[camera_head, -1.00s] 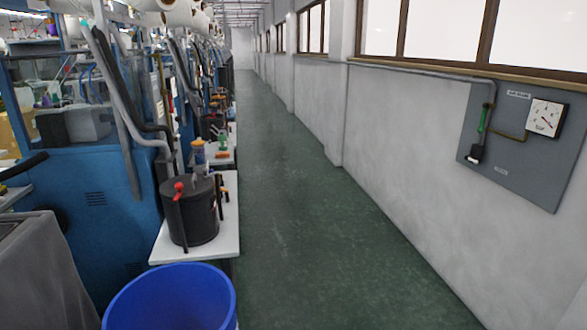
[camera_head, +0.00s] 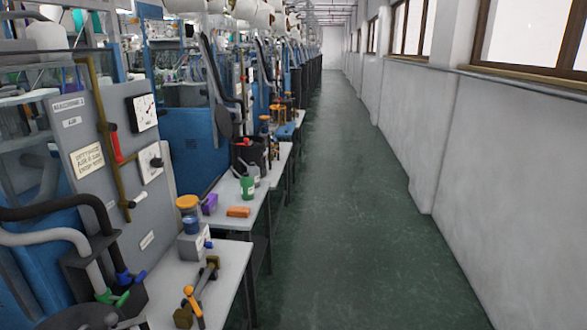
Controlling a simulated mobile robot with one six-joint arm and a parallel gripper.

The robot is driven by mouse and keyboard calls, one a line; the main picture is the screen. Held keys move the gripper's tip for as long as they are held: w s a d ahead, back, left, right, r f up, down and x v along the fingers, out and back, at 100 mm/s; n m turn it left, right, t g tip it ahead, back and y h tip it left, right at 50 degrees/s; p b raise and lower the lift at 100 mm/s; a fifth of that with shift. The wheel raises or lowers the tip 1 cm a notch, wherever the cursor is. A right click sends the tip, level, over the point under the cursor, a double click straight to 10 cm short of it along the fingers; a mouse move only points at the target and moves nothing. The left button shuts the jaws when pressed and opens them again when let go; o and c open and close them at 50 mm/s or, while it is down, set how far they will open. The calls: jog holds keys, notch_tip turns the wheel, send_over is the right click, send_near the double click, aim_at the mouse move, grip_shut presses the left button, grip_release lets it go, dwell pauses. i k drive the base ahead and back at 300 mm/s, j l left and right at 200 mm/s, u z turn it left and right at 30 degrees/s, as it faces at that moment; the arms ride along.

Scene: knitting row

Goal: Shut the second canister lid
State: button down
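A black canister (camera_head: 252,152) with a red part on top stands on a white table beyond the nearest one, at the left of the aisle. A dark round disc (camera_head: 224,122) stands upright just behind and left of it; it looks like a raised lid, but I cannot tell if it is joined to the canister. A dark rounded body (camera_head: 85,318), perhaps another canister, is cut off at the lower left, with hoses and green and blue valve handles above it. My gripper is not in view.
The near white table (camera_head: 222,272) holds a blue jar (camera_head: 191,222) on a grey box and yellow-handled tools. The table behind holds a green cup (camera_head: 247,187) and an orange block (camera_head: 238,212). A gauge panel (camera_head: 110,150) stands left. The green aisle floor (camera_head: 340,200) is clear.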

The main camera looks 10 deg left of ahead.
aim_at(222, 119)
jog(key=i, duration=3.25)
jog(key=i+u, duration=0.4)
jog(key=i, duration=0.15)
jog(key=i+l+u, duration=0.4)
jog(key=i, duration=0.15)
jog(key=i+l+u, duration=0.4)
jog(key=i+j, duration=0.1)
jog(key=i, duration=0.05)
